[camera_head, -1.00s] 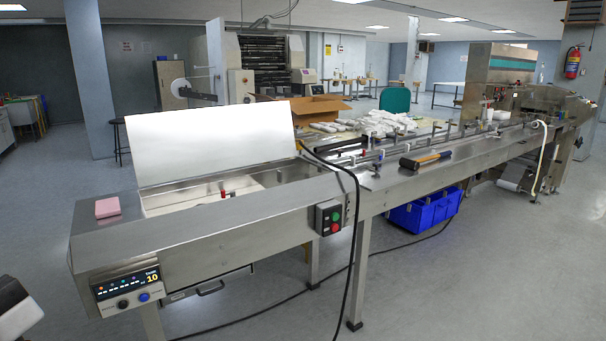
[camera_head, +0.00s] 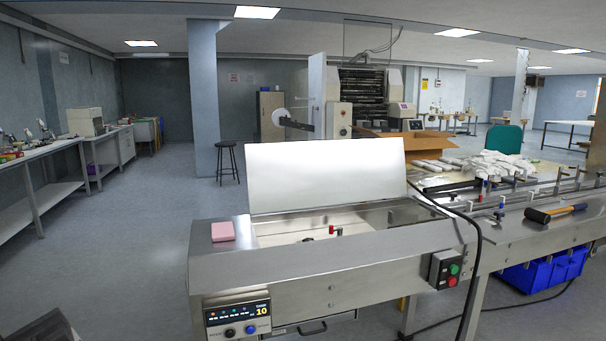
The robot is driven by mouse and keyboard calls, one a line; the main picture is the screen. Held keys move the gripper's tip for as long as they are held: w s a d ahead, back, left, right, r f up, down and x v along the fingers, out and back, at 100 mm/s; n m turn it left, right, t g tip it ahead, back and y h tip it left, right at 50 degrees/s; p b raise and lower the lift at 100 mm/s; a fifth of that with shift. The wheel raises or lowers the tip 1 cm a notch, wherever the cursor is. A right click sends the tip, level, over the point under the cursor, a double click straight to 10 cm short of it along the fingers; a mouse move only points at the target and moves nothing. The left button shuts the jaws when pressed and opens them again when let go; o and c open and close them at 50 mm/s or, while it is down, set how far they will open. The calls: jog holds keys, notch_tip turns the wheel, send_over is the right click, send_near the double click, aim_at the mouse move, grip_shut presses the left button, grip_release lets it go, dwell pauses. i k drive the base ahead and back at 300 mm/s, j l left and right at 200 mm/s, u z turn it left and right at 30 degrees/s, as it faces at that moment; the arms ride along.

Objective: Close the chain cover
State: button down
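The chain cover (camera_head: 326,174) is a flat, pale metal lid. It stands raised, close to upright, along the back edge of the steel machine bed (camera_head: 330,274). In front of it the chain compartment (camera_head: 285,238) is open, with a pale interior and a small red-topped part (camera_head: 332,230) inside. My gripper is not clearly in view. A dark shape at the lower left corner may be part of my arm, but no fingers show.
A pink block (camera_head: 222,231) lies on the bed left of the opening. A control panel (camera_head: 238,316) and a red-green button box (camera_head: 447,269) are on the front. A black cable hangs over the front. Floor at left is clear.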

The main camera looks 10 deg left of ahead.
aim_at(282, 176)
jog(key=i+j+u, duration=0.2)
jog(key=j+u, duration=0.25)
jog(key=i+j+u, duration=0.3)
jog(key=u, duration=0.15)
jog(key=i+j+u, duration=0.55)
jog(key=i+u, duration=0.15)
jog(key=u, duration=0.15)
jog(key=i+j, duration=0.1)
jog(key=i, duration=0.5)
jog(key=i+j+z, duration=0.15)
jog(key=i, duration=0.45)
jog(key=i+z, duration=0.35)
jog(key=i, duration=0.2)
jog(key=i+z, duration=0.75)
jog(key=i+j+z, duration=0.1)
jog(key=z, duration=0.3)
jog(key=i+j+z, duration=0.35)
jog(key=i+z, duration=0.15)
jog(key=z, duration=0.25)
jog(key=i+z, duration=0.15)
jog(key=z, duration=0.3)
jog(key=i+j+z, duration=0.15)
jog(key=z, duration=0.25)
jog(key=i+j+z, duration=0.2)
jog(key=z, duration=0.15)
jog(key=i+j+z, duration=0.15)
jog(key=z, duration=0.2)
jog(key=i+j+z, duration=0.15)
jog(key=j+z, duration=0.2)
